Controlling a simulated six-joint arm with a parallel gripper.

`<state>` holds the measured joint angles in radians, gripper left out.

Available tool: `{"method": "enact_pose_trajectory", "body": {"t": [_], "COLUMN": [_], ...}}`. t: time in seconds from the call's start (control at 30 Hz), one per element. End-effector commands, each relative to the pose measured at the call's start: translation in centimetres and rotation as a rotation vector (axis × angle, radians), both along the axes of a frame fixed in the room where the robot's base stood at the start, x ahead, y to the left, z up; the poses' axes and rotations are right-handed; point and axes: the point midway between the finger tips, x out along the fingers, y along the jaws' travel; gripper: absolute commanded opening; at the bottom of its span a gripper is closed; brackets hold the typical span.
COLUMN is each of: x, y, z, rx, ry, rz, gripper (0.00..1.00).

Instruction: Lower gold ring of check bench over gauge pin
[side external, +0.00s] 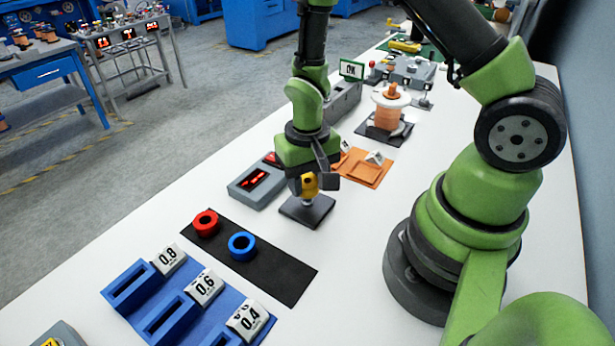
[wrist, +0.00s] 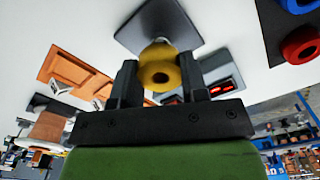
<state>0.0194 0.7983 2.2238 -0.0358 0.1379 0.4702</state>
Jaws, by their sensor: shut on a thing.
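The gold ring (side external: 310,186) is held between the fingers of my gripper (side external: 314,182), above the check bench's dark square plate (side external: 303,212). In the wrist view the gold ring (wrist: 176,73) sits between the two black fingers of my gripper (wrist: 160,80), with its hole facing the camera. The dark plate (wrist: 150,22) lies beyond it. The pale lower part of the gauge pin (side external: 307,203) shows just under the ring in the side view. I cannot tell whether the pin's tip is inside the hole.
A red ring (side external: 205,218) and a blue ring (side external: 234,252) lie on a black mat (side external: 285,275) in front. A grey box with a red display (side external: 247,191) stands close left of the plate. An orange tray (side external: 375,176) lies behind right. White table is clear toward my base.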

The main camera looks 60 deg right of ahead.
Motion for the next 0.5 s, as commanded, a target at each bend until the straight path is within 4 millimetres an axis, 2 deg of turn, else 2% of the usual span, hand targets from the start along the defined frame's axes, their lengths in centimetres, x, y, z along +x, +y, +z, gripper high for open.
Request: {"method": "enact_pose_trajectory", "body": {"t": [0.5], "x": [0.0], "y": [0.0], "z": [-1.2], "rx": [0.0], "ry": [0.0], "rz": [0.0], "gripper": [0.16]}}
